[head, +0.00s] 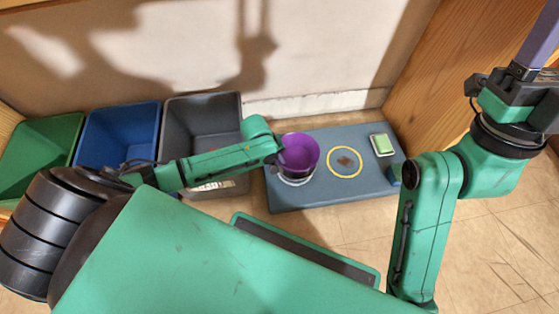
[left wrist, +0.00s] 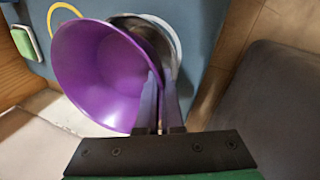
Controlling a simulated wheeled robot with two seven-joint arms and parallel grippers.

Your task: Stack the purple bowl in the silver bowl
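The purple bowl (head: 301,150) is over the silver bowl (head: 296,180), whose rim shows just below it in the head view. In the left wrist view, the purple bowl (left wrist: 100,75) covers most of the silver bowl (left wrist: 168,35), which shows past its right side. My left gripper (left wrist: 158,100) has its fingers on either side of the purple bowl's wall and grips it at the rim. I cannot tell whether the bowls touch. My right gripper (head: 540,42) is at the upper right, away from the bowls; its fingertips are cut off by the frame.
A blue-grey board (head: 330,196) lies under the bowls, with a yellow ring (head: 329,162) around a brown patch and a green-and-white block (head: 381,145). Green (head: 38,150), blue (head: 118,132) and grey (head: 203,125) bins stand left.

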